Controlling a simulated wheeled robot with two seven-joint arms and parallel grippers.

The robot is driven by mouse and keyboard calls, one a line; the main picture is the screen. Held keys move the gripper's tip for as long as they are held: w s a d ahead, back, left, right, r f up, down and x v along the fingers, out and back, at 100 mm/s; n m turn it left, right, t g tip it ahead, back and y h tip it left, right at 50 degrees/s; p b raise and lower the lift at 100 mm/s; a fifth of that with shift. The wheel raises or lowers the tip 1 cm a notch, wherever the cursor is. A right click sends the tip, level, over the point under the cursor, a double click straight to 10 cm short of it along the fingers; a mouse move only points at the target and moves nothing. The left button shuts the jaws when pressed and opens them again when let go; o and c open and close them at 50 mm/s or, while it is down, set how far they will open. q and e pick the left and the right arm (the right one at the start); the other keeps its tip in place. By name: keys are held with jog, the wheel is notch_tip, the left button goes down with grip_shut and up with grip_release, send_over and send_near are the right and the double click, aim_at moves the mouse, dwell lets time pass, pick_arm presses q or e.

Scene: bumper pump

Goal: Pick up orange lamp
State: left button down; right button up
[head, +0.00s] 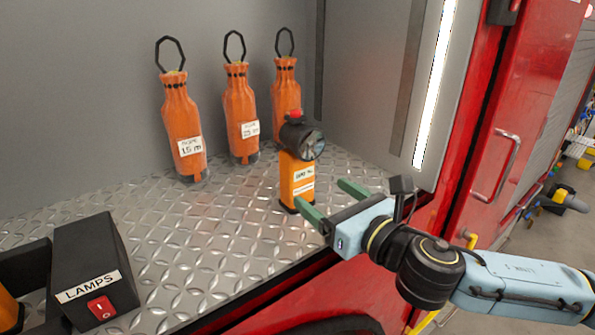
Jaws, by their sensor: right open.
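The orange lamp (297,178) stands upright on the metal shelf, with a black round head and a red button on top and a white label on its body. My right gripper (320,199) comes in from the right with two green fingers. It is open and empty. Its fingertips are close to the lamp's lower right side, one in front of its base and one to its right. I cannot tell whether they touch it. My left gripper is not in view.
Several orange bottles with black loops (241,120) stand behind the lamp. A black box labelled LAMPS (93,270) with a red switch sits front left. Part of another orange object shows at the left edge. The diamond-plate shelf (215,235) is clear in the middle.

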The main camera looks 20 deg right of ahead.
aim_at(304, 179)
jog(key=x, duration=0.3)
jog(key=shift+w+r, duration=0.1)
jog(key=shift+w+a, duration=0.1)
jog(key=shift+w, duration=0.25)
jog(key=shift+w+a+p, duration=0.2)
jog(key=shift+w+p, duration=0.2)
jog(key=shift+p, duration=0.05)
jog(key=p+x, duration=0.1)
jog(key=x, duration=0.2)
jog(key=shift+w+a, duration=0.2)
jog(key=shift+w, duration=0.35)
jog(key=c, duration=1.4)
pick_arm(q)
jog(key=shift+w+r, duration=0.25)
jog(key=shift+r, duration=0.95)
pick_arm(e)
jog(key=shift+c, duration=0.2)
